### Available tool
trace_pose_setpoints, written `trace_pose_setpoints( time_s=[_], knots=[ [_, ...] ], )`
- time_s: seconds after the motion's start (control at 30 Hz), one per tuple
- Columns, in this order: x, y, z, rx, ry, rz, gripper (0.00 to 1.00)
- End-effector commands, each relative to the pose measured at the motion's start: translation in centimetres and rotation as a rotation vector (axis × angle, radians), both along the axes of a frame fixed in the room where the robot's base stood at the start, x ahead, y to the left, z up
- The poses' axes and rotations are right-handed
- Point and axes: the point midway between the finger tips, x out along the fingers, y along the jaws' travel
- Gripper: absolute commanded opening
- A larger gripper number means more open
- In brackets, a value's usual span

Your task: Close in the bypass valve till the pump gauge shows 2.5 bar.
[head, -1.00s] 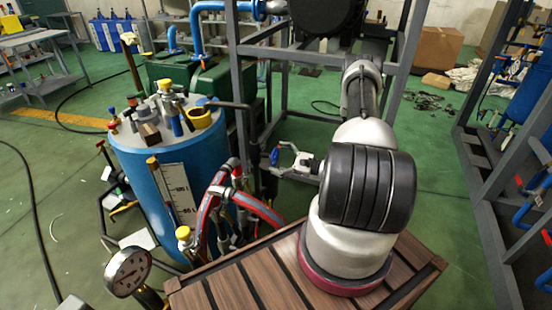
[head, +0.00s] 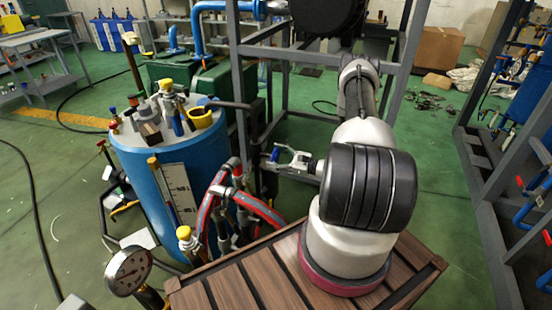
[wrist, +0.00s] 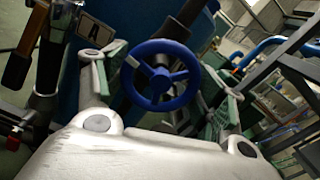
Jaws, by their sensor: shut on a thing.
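The bypass valve's blue handwheel (wrist: 160,75) sits between the two fingers of my gripper (wrist: 168,68) in the wrist view. Its rim, spokes and hub show. One finger lies to its left and one to its right, shut on it. In the head view the blue wheel (head: 275,154) shows small and edge-on at the end of my gripper (head: 279,157), left of my arm.
A blue tank (head: 150,185) with fittings on its lid stands left of my gripper. Red and grey hoses (head: 262,210) curve below the wheel. A grey steel frame (head: 243,80) stands behind. Open green floor lies right of my arm.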

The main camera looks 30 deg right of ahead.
Motion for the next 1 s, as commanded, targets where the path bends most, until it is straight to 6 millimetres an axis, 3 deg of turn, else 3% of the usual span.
trace_pose_setpoints(
  time_s=[0.33,0.37,0.47,0.83,1.0],
  knots=[
    [0.0,0.0,0.0,0.034,0.026,0.000,0.46],
    [0.0,0.0,0.0,0.034,0.026,0.000,0.75],
    [0.0,0.0,0.0,0.034,0.026,0.000,0.92],
    [-0.1,-0.1,0.0,0.034,0.026,-0.001,0.92],
    [-1.7,-1.5,0.0,0.034,0.026,-0.004,0.92]
  ],
)
